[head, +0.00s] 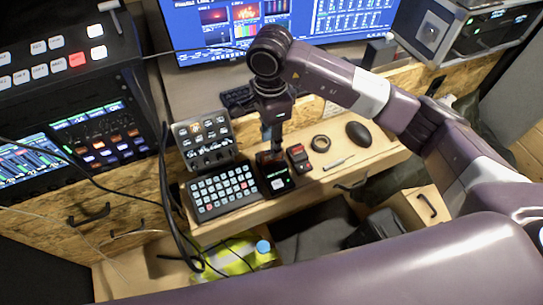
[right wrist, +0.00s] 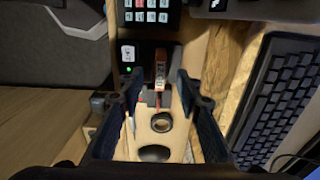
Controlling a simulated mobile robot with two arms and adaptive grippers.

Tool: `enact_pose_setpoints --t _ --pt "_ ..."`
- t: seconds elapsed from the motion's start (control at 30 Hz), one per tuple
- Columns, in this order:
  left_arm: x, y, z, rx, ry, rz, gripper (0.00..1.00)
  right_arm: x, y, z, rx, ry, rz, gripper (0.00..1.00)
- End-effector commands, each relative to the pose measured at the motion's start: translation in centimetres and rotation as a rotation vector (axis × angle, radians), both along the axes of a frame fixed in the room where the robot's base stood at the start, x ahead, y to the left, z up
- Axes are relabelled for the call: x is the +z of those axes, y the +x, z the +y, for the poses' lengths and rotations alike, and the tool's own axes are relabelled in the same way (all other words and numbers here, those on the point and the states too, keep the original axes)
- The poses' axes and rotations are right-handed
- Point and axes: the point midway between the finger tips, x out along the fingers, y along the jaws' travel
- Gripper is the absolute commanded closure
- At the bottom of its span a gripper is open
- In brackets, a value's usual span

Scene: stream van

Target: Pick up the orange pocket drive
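A small red-orange block with dark parts, which looks like the orange pocket drive (head: 299,157), lies on the narrow wooden desk, just right of a black box (head: 274,178). In the right wrist view the drive (right wrist: 160,75) shows between the fingertips, beyond them. My left gripper is not in view.
A black ring (head: 320,143), a mouse (head: 359,133) and a thin tool (head: 339,162) lie to the right. A button pad (head: 222,190) and a grey control panel (head: 204,142) stand to the left. A keyboard (right wrist: 280,95) is behind, under the monitor (head: 215,30).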

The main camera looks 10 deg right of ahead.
Motion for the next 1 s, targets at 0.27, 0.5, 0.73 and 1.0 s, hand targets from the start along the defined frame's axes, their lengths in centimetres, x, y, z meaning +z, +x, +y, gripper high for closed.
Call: enact_pose_setpoints --t 0.27,0.5,0.73,1.0 --pt "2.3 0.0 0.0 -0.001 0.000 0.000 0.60 -3.2 -0.1 -0.2 0.000 0.001 0.005 0.68" --pt "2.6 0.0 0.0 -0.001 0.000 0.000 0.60 -5.2 0.1 -0.1 0.001 0.003 0.000 0.68" --pt "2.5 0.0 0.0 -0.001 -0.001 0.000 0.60 -5.2 0.1 -0.2 0.001 0.003 0.000 0.75" --pt "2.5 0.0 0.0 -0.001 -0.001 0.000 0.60 -5.2 0.1 -0.2 0.001 0.003 0.000 1.00"
